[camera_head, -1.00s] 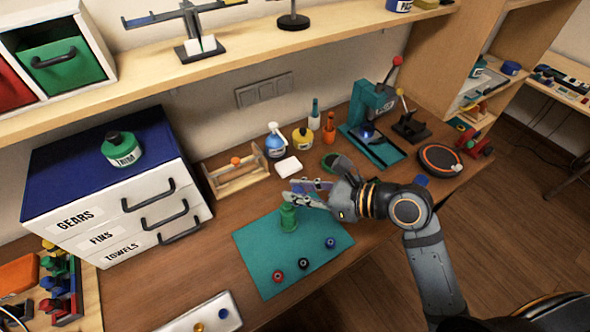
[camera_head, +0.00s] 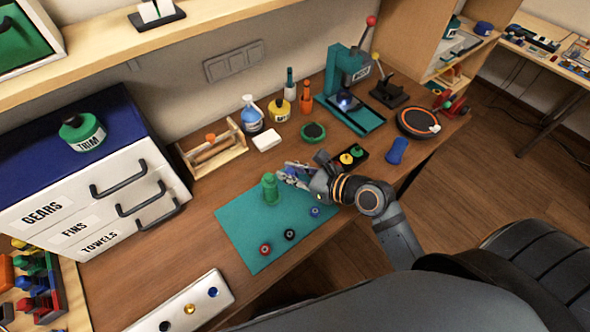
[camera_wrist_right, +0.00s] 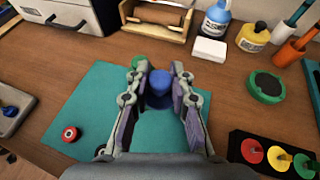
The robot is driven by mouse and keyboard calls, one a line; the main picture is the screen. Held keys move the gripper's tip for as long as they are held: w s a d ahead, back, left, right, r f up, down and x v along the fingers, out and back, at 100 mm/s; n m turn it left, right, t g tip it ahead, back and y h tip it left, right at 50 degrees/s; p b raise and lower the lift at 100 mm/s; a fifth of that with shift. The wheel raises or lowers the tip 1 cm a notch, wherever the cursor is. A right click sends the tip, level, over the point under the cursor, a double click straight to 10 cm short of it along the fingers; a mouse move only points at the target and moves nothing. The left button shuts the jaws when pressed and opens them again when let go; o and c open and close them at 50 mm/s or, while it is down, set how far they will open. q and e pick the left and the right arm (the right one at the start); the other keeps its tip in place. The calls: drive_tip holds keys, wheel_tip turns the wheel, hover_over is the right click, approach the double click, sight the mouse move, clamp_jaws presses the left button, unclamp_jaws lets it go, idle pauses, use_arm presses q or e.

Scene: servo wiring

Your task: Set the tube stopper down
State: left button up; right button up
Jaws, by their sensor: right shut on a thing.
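My right gripper (camera_head: 287,174) is at the far right part of the teal mat (camera_head: 240,228), beside the green tube (camera_head: 270,188). In the right wrist view its two fingers (camera_wrist_right: 160,90) are closed on a blue stopper (camera_wrist_right: 159,84), which looks upright over the mat. I cannot tell whether its base touches the mat. The fingers mostly hide the stopper in the head view. The green tube stands upright on the mat and shows only partly behind the left finger in the wrist view (camera_wrist_right: 139,62). My left gripper is not in view.
Red (camera_head: 265,249), black (camera_head: 290,234) and blue (camera_head: 315,212) small pieces lie on the mat. A black tray (camera_head: 336,163) with coloured knobs and a blue roll (camera_head: 396,150) are to the right. A wooden rack (camera_head: 212,155), bottles (camera_head: 251,114) and a press (camera_head: 345,95) stand behind.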

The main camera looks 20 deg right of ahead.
drive_tip(key=w+d+f, duration=0.1)
drive_tip(key=w+f, duration=0.1)
drive_tip(key=w+d+f, duration=0.1)
drive_tip(key=w+f, duration=0.1)
drive_tip(key=w+d+f+b, duration=0.1)
drive_tip(key=w+f, duration=0.1)
drive_tip(key=shift+w+d, duration=0.1)
drive_tip(key=shift+w, duration=0.2)
drive_tip(key=shift+w+d+f, duration=0.15)
drive_tip(key=shift+w+f, duration=0.15)
drive_tip(key=shift+f, duration=0.2)
use_arm(q)
drive_tip(key=shift+s+a+f, duration=0.3)
drive_tip(key=shift+s+f, duration=0.3)
drive_tip(key=shift+s, duration=0.05)
use_arm(e)
drive_tip(key=shift+w+f, duration=0.2)
drive_tip(key=shift+f, duration=1.5)
drive_tip(key=shift+f, duration=0.1)
drive_tip(key=o, duration=0.9)
drive_tip(key=shift+s+d, duration=0.15)
use_arm(q)
drive_tip(key=shift+d+r, duration=0.1)
drive_tip(key=shift+r, duration=0.25)
use_arm(e)
drive_tip(key=v, duration=1.1)
drive_tip(key=shift+s+d+r, duration=0.15)
drive_tip(key=shift+s+r, duration=0.1)
drive_tip(key=shift+r, duration=0.15)
